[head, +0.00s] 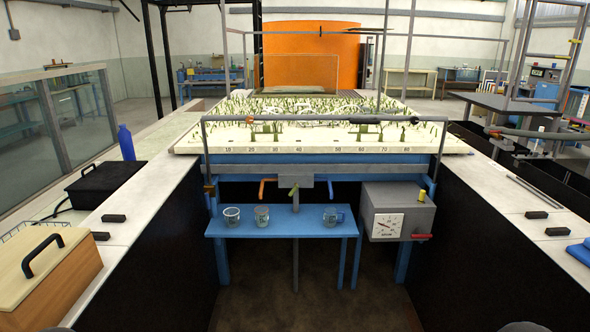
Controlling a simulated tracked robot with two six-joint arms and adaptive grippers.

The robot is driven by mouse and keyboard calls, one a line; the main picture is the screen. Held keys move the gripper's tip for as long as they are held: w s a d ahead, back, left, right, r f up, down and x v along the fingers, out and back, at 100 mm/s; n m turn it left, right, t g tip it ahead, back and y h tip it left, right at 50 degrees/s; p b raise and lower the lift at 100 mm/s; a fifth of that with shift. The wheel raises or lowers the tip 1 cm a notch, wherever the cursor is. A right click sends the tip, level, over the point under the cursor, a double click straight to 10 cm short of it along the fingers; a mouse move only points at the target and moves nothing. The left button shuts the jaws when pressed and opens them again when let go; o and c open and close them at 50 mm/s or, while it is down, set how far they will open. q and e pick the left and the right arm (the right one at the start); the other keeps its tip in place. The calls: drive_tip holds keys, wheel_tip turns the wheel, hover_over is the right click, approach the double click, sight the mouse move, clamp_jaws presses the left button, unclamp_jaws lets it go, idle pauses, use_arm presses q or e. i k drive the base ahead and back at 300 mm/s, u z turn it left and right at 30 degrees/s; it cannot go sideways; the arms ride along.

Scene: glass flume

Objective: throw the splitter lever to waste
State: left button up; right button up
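A grey block (287,183) sits under the front of the flume, with a pipe hanging below it. I cannot tell for certain which is the splitter lever, and no waste label is readable. Neither of my grippers is in view.
A blue shelf (280,229) below holds clear cups (231,216), (262,216) and (333,216). A grey box (404,198) with a dial and a red handle (421,236) stands right. Counters with a wooden box (45,285) and a blue bottle (126,142) flank the dark gap.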

sight(296, 186)
drive_tip(key=u, duration=0.2)
drive_tip(key=i, duration=1.95)
drive_tip(key=z, duration=0.75)
